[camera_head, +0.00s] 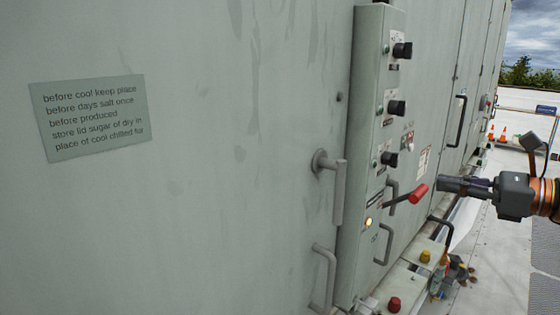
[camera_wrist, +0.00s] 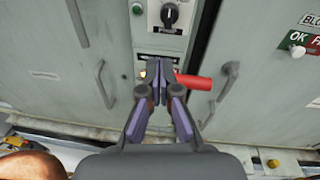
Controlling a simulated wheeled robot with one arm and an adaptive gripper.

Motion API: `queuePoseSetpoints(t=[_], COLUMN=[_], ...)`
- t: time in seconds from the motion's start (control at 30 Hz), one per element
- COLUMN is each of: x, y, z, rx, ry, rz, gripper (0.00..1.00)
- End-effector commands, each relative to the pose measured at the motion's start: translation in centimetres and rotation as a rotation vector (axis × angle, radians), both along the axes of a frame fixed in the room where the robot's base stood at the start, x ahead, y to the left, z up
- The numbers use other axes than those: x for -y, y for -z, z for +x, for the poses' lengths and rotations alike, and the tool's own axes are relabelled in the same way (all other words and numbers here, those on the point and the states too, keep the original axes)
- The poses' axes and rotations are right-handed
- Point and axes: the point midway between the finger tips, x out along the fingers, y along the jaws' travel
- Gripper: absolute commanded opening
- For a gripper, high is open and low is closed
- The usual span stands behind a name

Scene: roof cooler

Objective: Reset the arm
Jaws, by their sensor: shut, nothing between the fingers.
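My gripper (camera_head: 443,185) is at the right of the head view, shut and empty, pointing left toward the cooler's control panel (camera_head: 366,130). In the head view its tip is just right of a red lever handle (camera_head: 418,193) that sticks out from the panel. In the wrist view the shut fingers (camera_wrist: 157,72) point at the panel. The red handle (camera_wrist: 195,82) shows just to the right of the fingertips there. In the head view a small gap shows between tip and handle. The fingers hide part of the lever's base in the wrist view.
The panel carries several black rotary knobs (camera_head: 402,50) and a lit yellow lamp (camera_head: 368,222). Grey door handles (camera_head: 338,190) stick out on both sides. A red button (camera_head: 394,304) and a yellow button (camera_head: 425,256) sit low down. The walkway (camera_head: 502,265) at right is open.

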Motion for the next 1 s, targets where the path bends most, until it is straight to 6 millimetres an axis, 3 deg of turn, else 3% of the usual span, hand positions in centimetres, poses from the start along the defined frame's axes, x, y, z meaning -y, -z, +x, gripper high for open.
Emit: queuePoseSetpoints(t=[0.1,0.27,0.4,0.5,0.63,0.8,1.0], x=[-6.9,-15.2,-20.8,-23.1,-23.6,-21.0,-17.8], y=[2.6,7.6,12.8,17.0,21.9,26.5,28.6], z=[-0.1,-2.4,-6.5,-10.4,-15.9,-22.0,-25.5], rx=[0.011,0.060,0.131,0.200,0.306,0.432,0.520], ry=[-0.146,-0.382,-0.635,-0.847,-1.146,-1.522,-1.789], rz=[-0.183,-0.467,-0.730,-0.925,-1.155,-1.362,-1.462], gripper=[0.00,0.00,0.00,0.00,0.00,0.00,0.00])
